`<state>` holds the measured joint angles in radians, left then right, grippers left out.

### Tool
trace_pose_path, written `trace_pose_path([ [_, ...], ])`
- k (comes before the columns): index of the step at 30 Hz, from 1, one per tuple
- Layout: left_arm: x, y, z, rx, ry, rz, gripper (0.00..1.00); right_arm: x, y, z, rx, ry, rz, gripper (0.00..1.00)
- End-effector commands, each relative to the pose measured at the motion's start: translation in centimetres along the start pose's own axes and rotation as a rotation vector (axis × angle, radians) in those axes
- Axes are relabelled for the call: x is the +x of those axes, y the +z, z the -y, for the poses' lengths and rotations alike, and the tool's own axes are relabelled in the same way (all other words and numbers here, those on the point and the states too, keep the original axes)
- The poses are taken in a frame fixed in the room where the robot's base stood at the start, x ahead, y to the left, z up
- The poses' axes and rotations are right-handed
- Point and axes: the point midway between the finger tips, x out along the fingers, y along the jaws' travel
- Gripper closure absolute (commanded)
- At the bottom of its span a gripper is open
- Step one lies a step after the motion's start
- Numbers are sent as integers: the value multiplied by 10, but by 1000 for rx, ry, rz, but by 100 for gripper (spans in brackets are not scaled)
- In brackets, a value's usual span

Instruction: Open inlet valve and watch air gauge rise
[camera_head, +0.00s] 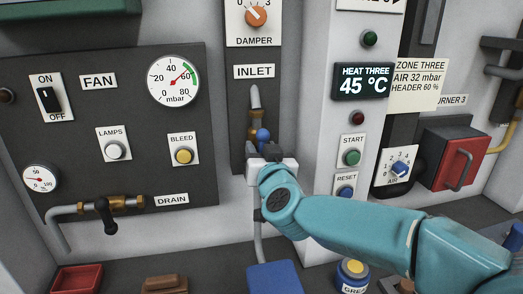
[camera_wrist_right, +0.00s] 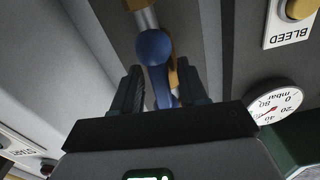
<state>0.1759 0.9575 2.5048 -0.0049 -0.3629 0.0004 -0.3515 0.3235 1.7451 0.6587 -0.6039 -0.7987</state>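The inlet valve, a brass fitting on a pipe with a blue ball-ended lever (camera_head: 263,135), sits below the INLET label (camera_head: 254,71). My right gripper (camera_head: 262,155) is at this lever and covers its lower part in the head view. In the right wrist view the lever (camera_wrist_right: 153,48) shows between the two dark fingers of the gripper (camera_wrist_right: 158,92). The fingers stand apart, with a clear gap on the left of the lever; contact on the right cannot be told. The air gauge (camera_head: 173,81), in mbar, has its red needle pointing up-right, near the green band. My left gripper is out of view.
The BLEED button (camera_head: 183,156) and a drain valve (camera_head: 106,208) are on the panel to the left. The START button (camera_head: 352,157) and a 45 °C display (camera_head: 362,82) are to the right. A red tray (camera_head: 78,278) and a can (camera_head: 352,270) stand below.

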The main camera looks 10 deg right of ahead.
Motion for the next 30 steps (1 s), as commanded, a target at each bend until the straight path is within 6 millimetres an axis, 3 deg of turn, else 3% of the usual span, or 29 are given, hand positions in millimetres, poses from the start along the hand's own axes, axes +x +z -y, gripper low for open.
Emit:
trace_pose_path([
  [1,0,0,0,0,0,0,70,0,0,0,0,0,0,70],
  [3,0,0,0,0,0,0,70,0,0,0,0,0,0,93],
  [4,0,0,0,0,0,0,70,0,0,0,0,0,0,100],
  [8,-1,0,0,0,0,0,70,0,0,0,-2,0,0,100],
  [14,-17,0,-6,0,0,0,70,0,-4,0,-114,1,3,100],
  [22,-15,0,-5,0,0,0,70,0,0,0,-137,0,0,100],
  [23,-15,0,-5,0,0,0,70,0,0,0,-137,0,0,68],
  [24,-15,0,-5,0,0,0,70,0,0,0,-136,0,0,57],
  [30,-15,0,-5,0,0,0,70,0,0,0,-135,0,0,57],
])
